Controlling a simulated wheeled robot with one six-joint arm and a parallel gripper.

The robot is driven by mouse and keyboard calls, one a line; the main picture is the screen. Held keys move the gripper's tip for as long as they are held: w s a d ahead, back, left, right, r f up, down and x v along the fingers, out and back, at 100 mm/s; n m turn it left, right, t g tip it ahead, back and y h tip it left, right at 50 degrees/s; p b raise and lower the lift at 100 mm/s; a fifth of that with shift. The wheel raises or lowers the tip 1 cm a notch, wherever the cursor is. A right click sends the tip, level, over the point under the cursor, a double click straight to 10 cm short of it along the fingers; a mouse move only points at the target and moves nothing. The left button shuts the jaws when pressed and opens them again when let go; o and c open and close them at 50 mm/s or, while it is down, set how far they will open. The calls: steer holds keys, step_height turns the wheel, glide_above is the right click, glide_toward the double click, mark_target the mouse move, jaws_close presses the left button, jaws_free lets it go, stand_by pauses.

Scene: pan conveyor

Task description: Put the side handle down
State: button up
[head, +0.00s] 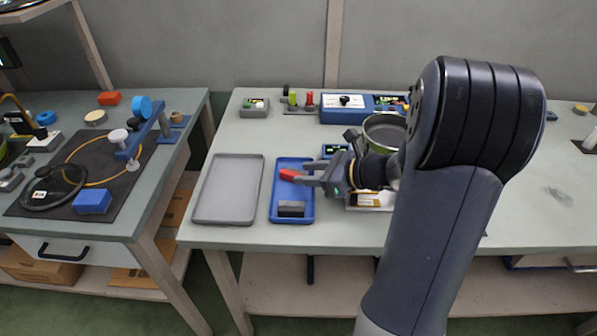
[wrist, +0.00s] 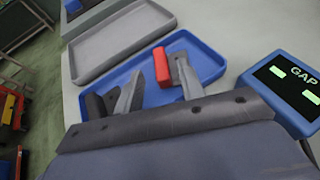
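A small red piece (head: 292,175), which looks like the side handle, is in the blue tray (head: 279,212). It shows again in the wrist view (wrist: 161,67) between my fingers. My gripper (head: 309,173) reaches over the tray from the right. In the wrist view my gripper (wrist: 155,88) has its fingers apart. The right finger is close beside the red piece, and a gap shows between it and the left finger. I cannot tell whether the right finger touches it. A dark grey block (head: 291,208) lies at the near end of the blue tray.
An empty grey tray (head: 228,217) lies left of the blue tray. A blue GAP display (wrist: 286,85) stands to the right in the wrist view. A green-rimmed pan (head: 385,121) is behind my arm. A blue control box (head: 345,115) stands at the back.

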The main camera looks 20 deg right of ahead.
steer(key=v, duration=0.8)
steer(key=shift+s+d+r+p, duration=0.1)
steer(key=shift+d+r+p, duration=0.1)
steer(key=shift+p, duration=0.2)
stand_by(1.5)
